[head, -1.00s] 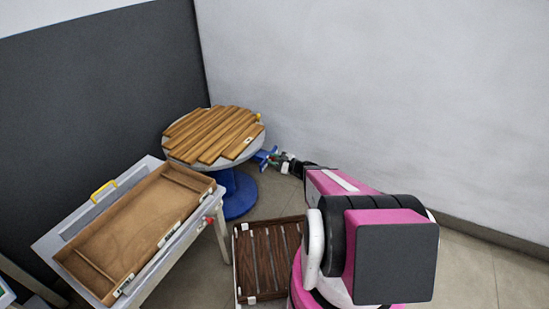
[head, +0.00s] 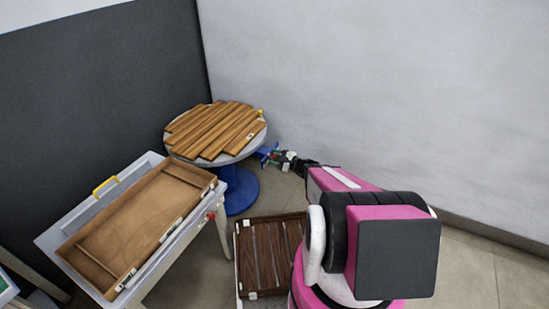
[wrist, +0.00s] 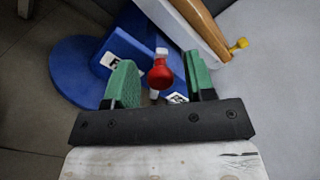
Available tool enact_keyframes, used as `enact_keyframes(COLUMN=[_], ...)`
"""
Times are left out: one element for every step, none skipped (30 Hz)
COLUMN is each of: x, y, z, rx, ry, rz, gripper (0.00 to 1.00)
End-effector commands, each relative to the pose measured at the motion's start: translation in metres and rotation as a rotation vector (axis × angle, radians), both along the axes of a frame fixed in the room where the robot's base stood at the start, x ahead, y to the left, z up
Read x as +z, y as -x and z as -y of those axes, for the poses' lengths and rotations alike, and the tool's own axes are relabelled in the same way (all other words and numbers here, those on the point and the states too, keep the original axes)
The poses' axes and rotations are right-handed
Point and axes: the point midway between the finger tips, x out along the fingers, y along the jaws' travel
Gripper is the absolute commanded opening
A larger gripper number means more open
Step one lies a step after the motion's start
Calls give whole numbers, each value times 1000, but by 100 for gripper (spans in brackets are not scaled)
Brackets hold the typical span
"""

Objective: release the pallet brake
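A red knob (wrist: 159,76) on a pale stem is in the wrist view, in front of a blue box-like part (wrist: 128,55) on the round blue base (wrist: 75,72). My gripper (wrist: 159,62) is open. Its green pads stand left and right of the knob in the picture, with gaps on both sides; I cannot tell whether the knob lies at fingertip depth. In the head view my gripper (head: 279,158) is low beside the blue pedestal (head: 238,190) of the round plank-topped table (head: 215,132). The knob cannot be made out there.
A yellow knob (wrist: 240,44) sits at the table's rim. A work table (head: 150,262) with a wooden tray (head: 120,270) and another red knob (head: 210,217) stands left. A slatted brown crate (head: 268,250) lies near my arm. Grey walls close the corner behind; the floor to the right is clear.

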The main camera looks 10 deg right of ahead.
Motion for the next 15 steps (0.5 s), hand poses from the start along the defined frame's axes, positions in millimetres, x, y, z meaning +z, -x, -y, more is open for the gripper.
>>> enact_keyframes(x=[0, 0, 0, 0, 1, 1, 1, 1, 1, 1, 1, 1, 1, 1, 1], y=[0, 0, 0, 1, 1, 1, 2, 2, 4, 6, 8, 10, 13, 16, 20], z=[0, 0, 0, -1, -1, 0, 1, 2, 4, 6, 8, 12, 15, 19, 24], rx=[1, 1, 2, 2, 2, 3, 3, 3, 2, 2, 2, 1, 1, 1, 0], ry=[-1, 0, -1, -1, -1, -2, -2, -2, -1, -1, -1, -1, -2, -2, -3], rz=[0, -1, -1, -1, -1, -1, -1, -1, -1, -1, -1, -2, -1, -2, -2], gripper=[50, 50, 50, 50, 50, 50, 50, 50, 50, 50, 50, 50, 50, 50, 50])
